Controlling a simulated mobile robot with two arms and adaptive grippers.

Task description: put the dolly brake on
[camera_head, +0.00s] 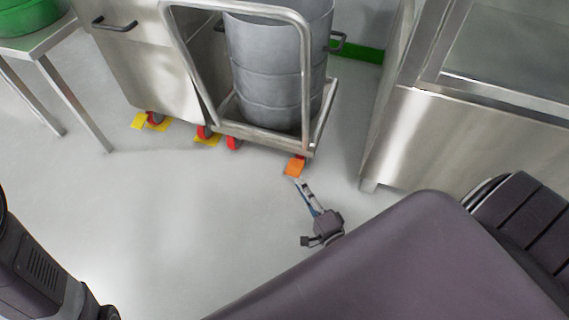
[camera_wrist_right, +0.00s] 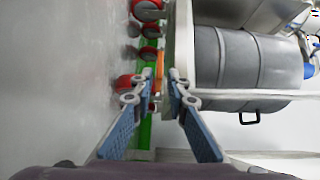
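The steel dolly (camera_head: 262,132) carries a grey drum (camera_head: 280,70), and its brake is an orange pedal (camera_head: 294,167) at the front right corner, by a red wheel. The pedal's tilt is too small to judge. My right gripper (camera_head: 299,182) is low over the floor just in front of the pedal, fingers pointing at it. In the right wrist view, the right gripper (camera_wrist_right: 161,76) has a gap between its blue-padded fingers, with orange showing between the tips. Whether they touch the pedal I cannot tell. My left arm shows at the lower left, its gripper out of view.
A steel cabinet (camera_head: 150,70) on wheels with yellow pedals (camera_head: 208,140) stands left of the dolly. A steel table (camera_head: 45,42) with a green tub is at the far left. A steel unit (camera_head: 440,140) stands close on the right. The floor in front is clear.

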